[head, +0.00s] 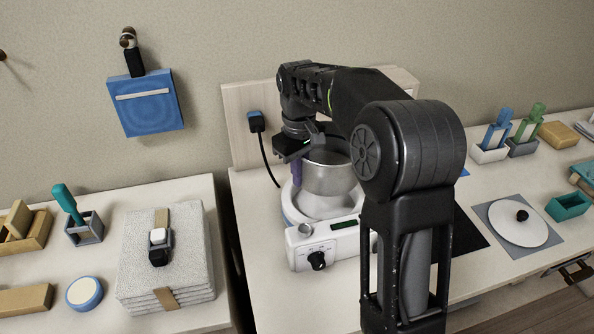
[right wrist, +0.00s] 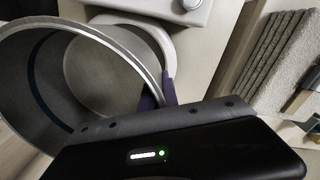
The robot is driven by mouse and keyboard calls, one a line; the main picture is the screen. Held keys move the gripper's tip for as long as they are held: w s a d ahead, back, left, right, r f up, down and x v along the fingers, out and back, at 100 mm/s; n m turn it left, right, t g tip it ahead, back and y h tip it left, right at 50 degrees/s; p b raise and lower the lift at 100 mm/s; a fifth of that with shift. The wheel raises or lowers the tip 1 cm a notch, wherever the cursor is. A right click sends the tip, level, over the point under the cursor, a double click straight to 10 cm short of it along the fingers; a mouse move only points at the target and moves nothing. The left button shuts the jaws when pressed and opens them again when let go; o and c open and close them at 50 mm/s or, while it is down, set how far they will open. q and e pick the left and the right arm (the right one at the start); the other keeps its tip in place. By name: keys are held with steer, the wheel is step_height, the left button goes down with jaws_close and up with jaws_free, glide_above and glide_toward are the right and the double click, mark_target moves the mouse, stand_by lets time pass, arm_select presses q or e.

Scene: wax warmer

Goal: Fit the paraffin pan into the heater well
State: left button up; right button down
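The paraffin pan (head: 331,178) is a round grey metal bowl. In the head view it is above the white heater (head: 303,247), with the pale well (head: 318,207) showing below it. In the right wrist view the pan (right wrist: 38,90) fills the left side, and the heater's white ring (right wrist: 158,37) shows beyond its rim. My right gripper (head: 297,173) comes down at the pan's left edge. Its purple fingers (right wrist: 158,97) are on either side of the pan's rim, shut on it. My arm hides the pan's right side and part of the heater. My left gripper is not in view.
A cable runs from a wall plug (head: 256,121) down behind the heater. A white round lid (head: 518,222) lies on a grey mat at the right. Folded grey towels (head: 190,265) stand on the left table, across a gap. Holders with blue and green tools (head: 490,152) stand at the back right.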

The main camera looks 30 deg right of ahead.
steer(key=shift+w, duration=0.1)
step_height(320, 180, down, 6)
steer(key=b, duration=0.4)
stand_by(0.5)
steer(key=shift+f+b, duration=0.6)
steer(key=shift+f, duration=0.55)
stand_by(0.5)
steer(key=shift+r, duration=0.1)
stand_by(0.4)
steer(key=shift+r+p, duration=0.7)
steer(key=shift+f+b, duration=0.45)
steer(key=shift+f, duration=0.4)
stand_by(0.6)
